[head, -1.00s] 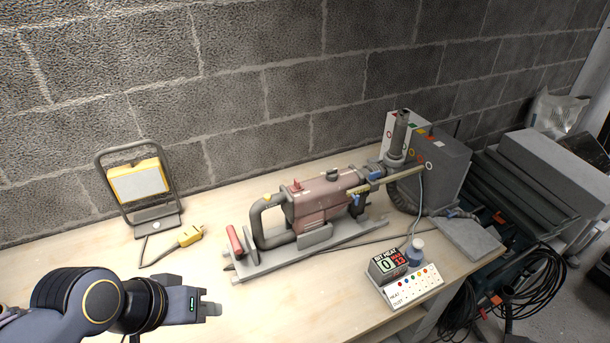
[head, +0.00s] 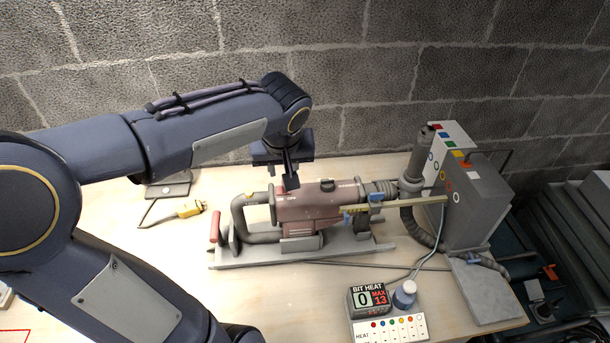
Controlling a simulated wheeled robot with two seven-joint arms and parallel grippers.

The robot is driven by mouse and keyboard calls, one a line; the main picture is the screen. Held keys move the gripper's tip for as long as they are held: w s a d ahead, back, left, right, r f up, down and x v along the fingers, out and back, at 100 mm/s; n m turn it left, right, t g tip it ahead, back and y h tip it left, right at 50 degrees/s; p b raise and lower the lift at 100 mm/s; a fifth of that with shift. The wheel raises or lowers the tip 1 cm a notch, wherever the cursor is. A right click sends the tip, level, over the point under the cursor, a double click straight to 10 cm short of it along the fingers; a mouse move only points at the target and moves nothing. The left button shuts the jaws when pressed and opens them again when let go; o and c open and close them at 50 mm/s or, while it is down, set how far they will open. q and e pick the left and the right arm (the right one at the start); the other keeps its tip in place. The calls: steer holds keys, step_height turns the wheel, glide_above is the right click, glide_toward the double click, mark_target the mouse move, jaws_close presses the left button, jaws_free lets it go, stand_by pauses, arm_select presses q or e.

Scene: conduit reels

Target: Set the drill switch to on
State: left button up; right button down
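The drill (head: 310,207) is a dull red machine with a grey loop handle, lying on a grey stand on the bench. Small lettering that looks like ON OFF (head: 287,198) is on its upper body, near the handle end. My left gripper (head: 291,184) points down right over this spot, its fingertips at or just above the drill's top. The red switch is mostly hidden behind the fingertips, so I cannot tell its position or whether they touch it. The fingers overlap from this side, so their opening does not show. My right gripper is out of view.
A bit heat display (head: 369,299) reads 0, max 13, beside a panel with coloured dots (head: 390,329) and a small bottle (head: 404,294). A grey box (head: 478,205) with a hose stands right of the drill. A yellow plug (head: 190,209) lies left.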

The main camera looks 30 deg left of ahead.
arm_select(q)
steer(key=x, duration=0.7)
steer(key=shift+a+f, duration=0.1)
steer(key=shift+f, duration=0.2)
jaws_close()
